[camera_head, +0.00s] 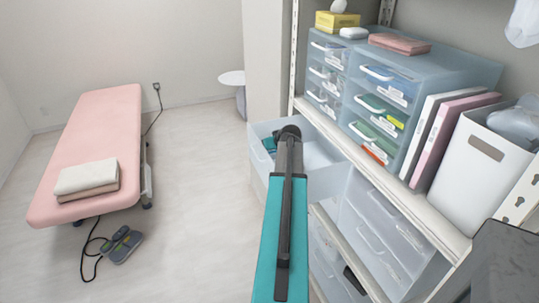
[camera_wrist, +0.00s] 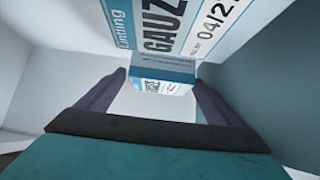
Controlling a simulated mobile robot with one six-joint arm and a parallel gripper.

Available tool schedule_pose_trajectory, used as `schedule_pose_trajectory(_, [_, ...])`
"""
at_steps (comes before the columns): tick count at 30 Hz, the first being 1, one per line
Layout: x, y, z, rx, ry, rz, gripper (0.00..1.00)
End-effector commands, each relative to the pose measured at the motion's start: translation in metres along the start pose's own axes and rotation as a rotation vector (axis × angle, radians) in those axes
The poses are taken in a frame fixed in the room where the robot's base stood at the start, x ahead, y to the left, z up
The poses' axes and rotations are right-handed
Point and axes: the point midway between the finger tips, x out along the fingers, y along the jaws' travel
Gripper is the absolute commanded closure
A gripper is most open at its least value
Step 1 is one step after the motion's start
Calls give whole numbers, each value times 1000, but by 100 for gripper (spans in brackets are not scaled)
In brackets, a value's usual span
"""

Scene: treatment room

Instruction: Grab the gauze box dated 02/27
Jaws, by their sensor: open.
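In the wrist view, my gripper (camera_wrist: 158,77) is open, with one dark finger on each side and nothing held. A small blue and white box (camera_wrist: 162,87) shows beyond and between the fingertips; its label is partly legible, its date too small to read. A larger gauze box (camera_wrist: 190,30) fills the top of the view, close to the camera; its label reads "GAUZ" and "04/2", cut off by the edge. My arm hides part of the drawer and my gripper there.
Above the drawer, a shelf (camera_head: 425,213) holds blue drawer units (camera_head: 430,72), binders (camera_head: 455,130) and a white bin (camera_head: 478,175).

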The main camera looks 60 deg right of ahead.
Motion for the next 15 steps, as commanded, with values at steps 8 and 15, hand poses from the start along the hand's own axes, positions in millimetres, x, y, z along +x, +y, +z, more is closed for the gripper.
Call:
schedule_pose_trajectory(8, [0,0,0,1,0,0,14])
schedule_pose_trajectory(15, [0,0,0,1,0,0,14])
